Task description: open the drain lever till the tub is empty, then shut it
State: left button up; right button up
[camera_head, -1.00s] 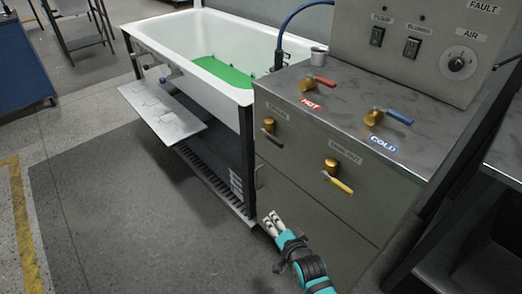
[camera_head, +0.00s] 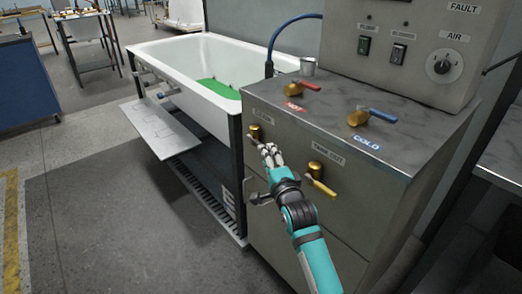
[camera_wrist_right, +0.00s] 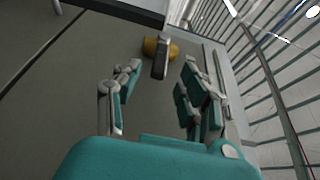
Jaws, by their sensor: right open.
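The white tub (camera_head: 165,62) stands at the back left, with a flat green area (camera_head: 217,87) inside; I cannot tell its depth. A brass valve (camera_head: 255,131) with a dark grey lever sits on the cabinet front, under a small label that is hard to read. This looks like the drain lever. My right gripper (camera_head: 268,150) is just below and in front of it, its fingers apart. In the right wrist view, the grey lever (camera_wrist_right: 160,60) on its brass body lies ahead, between the open fingertips (camera_wrist_right: 161,76), apparently untouched. My left gripper is out of view.
A yellow-handled valve (camera_head: 321,182) marked TANK OUT is close on the right of my right gripper. Red (camera_head: 298,87) and blue (camera_head: 372,115) handled taps and a metal cup (camera_head: 308,66) are on the cabinet top. A grey shelf (camera_head: 160,128) juts out from the tub.

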aim_at(256, 143)
jog(key=x, duration=0.4)
jog(key=shift+w+f+b, duration=0.1)
jog(key=shift+w+b, duration=0.2)
jog(key=shift+b, duration=0.1)
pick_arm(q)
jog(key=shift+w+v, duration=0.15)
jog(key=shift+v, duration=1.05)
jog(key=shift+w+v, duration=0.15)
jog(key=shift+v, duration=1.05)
pick_arm(e)
jog(key=shift+w+a, duration=0.25)
jog(key=shift+w, duration=0.4)
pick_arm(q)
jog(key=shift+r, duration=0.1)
pick_arm(e)
jog(key=shift+c, duration=0.2)
grip_shut()
